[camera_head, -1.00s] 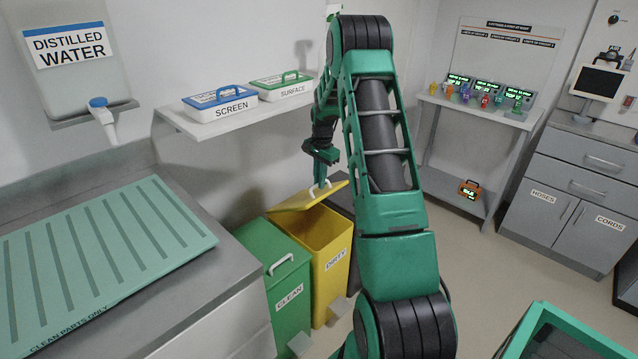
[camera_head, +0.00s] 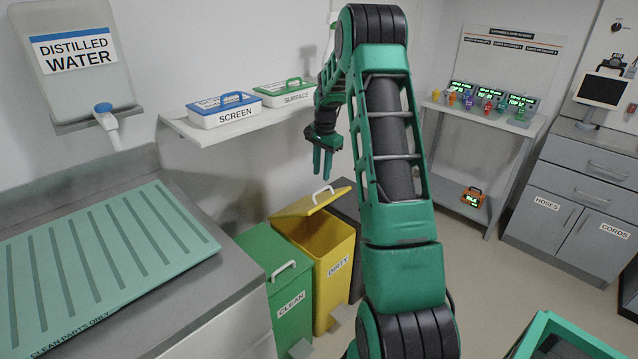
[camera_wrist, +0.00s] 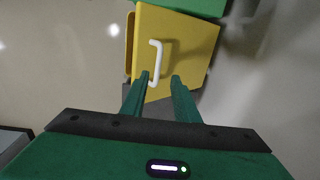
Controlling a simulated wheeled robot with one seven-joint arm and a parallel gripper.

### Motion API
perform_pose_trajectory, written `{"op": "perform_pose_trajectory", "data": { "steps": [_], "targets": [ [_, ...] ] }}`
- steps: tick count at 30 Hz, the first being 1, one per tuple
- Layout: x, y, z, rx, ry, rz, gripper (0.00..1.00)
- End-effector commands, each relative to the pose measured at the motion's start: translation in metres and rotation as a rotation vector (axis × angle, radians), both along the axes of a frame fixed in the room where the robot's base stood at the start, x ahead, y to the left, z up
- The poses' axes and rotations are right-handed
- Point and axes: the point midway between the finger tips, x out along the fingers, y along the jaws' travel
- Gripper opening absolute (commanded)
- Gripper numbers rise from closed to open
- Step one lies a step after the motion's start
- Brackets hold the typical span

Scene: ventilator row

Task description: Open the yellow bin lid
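The yellow bin (camera_head: 336,258), marked DIRTY, stands on the floor beside the green bin. A white handle (camera_head: 322,194) is on the lid's raised side. My gripper (camera_head: 322,174) points down just above that handle, apart from the lid. In the wrist view, the lid (camera_wrist: 190,50) and handle (camera_wrist: 157,60) lie beyond my two spread fingers (camera_wrist: 162,77).
The green bin (camera_head: 287,300), marked CLEAN, is shut next to the yellow one. A wall shelf (camera_head: 190,128) with two lidded trays is above left. A counter with a green mat (camera_head: 90,260) is at left. Open floor (camera_head: 480,275) lies to the right.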

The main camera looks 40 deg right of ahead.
Motion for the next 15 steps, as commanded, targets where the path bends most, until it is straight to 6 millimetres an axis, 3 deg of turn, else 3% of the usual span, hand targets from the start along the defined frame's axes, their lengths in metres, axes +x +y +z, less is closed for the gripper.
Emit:
{"op": "perform_pose_trajectory", "data": {
  "steps": [6, 15],
  "targets": [
    [-0.001, 0.0, 0.025, 0.0, 0.0, 0.0, 0.28],
    [-0.001, 0.0, 0.031, 0.001, 0.0, 0.0, 0.28]
  ]
}}
